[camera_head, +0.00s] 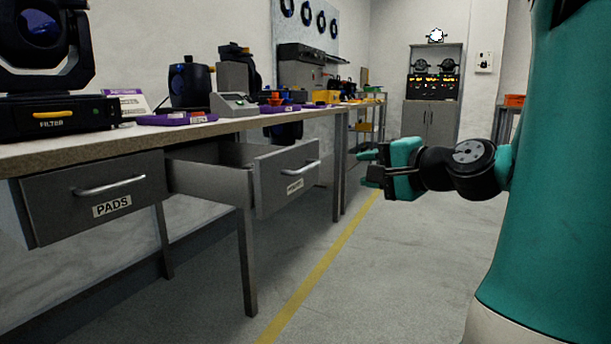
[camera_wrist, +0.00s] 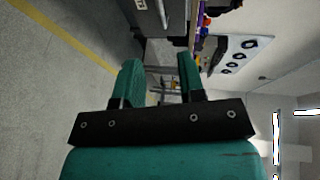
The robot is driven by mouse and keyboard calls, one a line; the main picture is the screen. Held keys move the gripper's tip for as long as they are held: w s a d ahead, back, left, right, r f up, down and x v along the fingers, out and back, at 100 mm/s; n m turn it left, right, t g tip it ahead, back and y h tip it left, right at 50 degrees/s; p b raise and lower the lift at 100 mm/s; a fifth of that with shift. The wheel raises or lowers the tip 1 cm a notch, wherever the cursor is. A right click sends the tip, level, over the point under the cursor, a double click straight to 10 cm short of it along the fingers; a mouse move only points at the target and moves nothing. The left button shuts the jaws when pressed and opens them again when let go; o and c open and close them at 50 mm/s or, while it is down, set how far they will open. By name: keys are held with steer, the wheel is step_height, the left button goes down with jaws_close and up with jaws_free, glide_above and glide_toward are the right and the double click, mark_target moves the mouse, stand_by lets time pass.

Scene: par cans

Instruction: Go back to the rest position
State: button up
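My gripper (camera_head: 368,170) is stretched out in front of my body, in the air over the floor, right of the workbench. In the wrist view its two teal fingers (camera_wrist: 159,80) stand apart with nothing between them. The wrist view is turned on its side and shows the bench and wall beyond the fingers. My gripper is apart from the open drawer (camera_head: 287,180), whose front faces it across a gap.
The workbench (camera_head: 60,150) runs along the left with a closed drawer labelled PADS (camera_head: 95,194). A filter lamp unit (camera_head: 55,116) and a small scale (camera_head: 233,104) stand on it. A grey cabinet (camera_head: 431,119) is at the back. The floor (camera_head: 400,270) is clear, with a yellow line.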

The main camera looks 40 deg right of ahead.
steer(key=a+f+n+g+y+p, duration=0.2)
steer(key=a+n+g+y+p, duration=0.4)
steer(key=a+n, duration=0.85)
steer(key=s+a+n+g+h+p, duration=0.2)
steer(key=s+a+n+g+p, duration=0.3)
steer(key=s+a+n+g, duration=0.7)
steer(key=a+r+m+t+p, duration=0.1)
steer(key=a+r+p, duration=0.1)
steer(key=r+p, duration=1.6)
steer(key=a+r+m+t+p, duration=0.1)
steer(key=a+r+p, duration=0.1)
steer(key=r+p, duration=1.7)
steer(key=shift+s+r+m, duration=0.35)
steer(key=shift+r, duration=0.2)
